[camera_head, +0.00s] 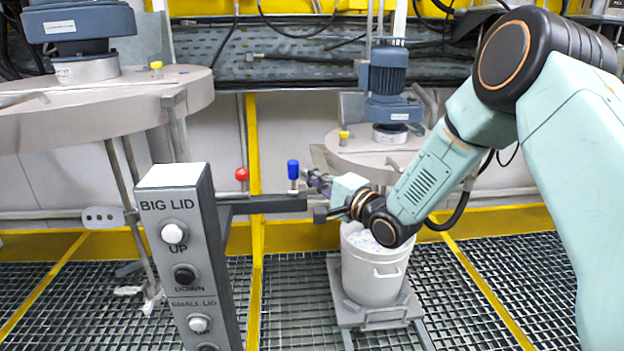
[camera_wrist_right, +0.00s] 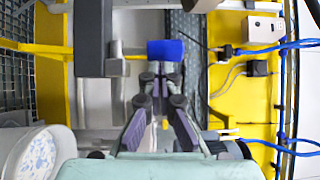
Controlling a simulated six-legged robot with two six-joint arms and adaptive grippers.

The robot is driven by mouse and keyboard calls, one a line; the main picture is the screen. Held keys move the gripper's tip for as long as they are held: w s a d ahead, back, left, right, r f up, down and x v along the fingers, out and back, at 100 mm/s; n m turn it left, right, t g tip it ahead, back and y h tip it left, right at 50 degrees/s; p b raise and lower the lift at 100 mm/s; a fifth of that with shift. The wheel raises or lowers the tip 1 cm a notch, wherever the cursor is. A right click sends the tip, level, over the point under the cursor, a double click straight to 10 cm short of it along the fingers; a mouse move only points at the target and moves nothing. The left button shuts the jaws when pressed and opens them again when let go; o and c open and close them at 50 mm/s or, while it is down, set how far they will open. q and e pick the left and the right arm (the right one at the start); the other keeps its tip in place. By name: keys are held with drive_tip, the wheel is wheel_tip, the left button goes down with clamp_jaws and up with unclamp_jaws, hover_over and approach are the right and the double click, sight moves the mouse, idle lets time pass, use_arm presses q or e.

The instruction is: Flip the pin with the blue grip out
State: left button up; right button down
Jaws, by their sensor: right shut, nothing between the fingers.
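The pin's blue grip (camera_head: 293,168) stands upright on the dark horizontal bar (camera_head: 266,205), near the bar's right end. My right gripper (camera_head: 309,177) reaches in from the right, with its fingertips just right of the blue grip. In the right wrist view the blue grip (camera_wrist_right: 165,49) lies across the tips of my right gripper (camera_wrist_right: 160,70). The fingers are closed together with nothing between them. I cannot tell whether the tips touch the grip. My left gripper is not in view.
A red ball knob (camera_head: 242,174) stands left of the blue grip. The control post (camera_head: 178,215) marked BIG LID is in front at left. A white bucket (camera_head: 374,278) on a trolley stands below my right arm. A yellow upright (camera_head: 253,140) rises behind the bar.

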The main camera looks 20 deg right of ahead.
drive_tip(key=w+a, duration=0.1)
drive_tip(key=a, duration=0.4)
drive_tip(key=shift+w+a, duration=0.35)
drive_tip(key=shift+a, duration=0.05)
idle(0.4)
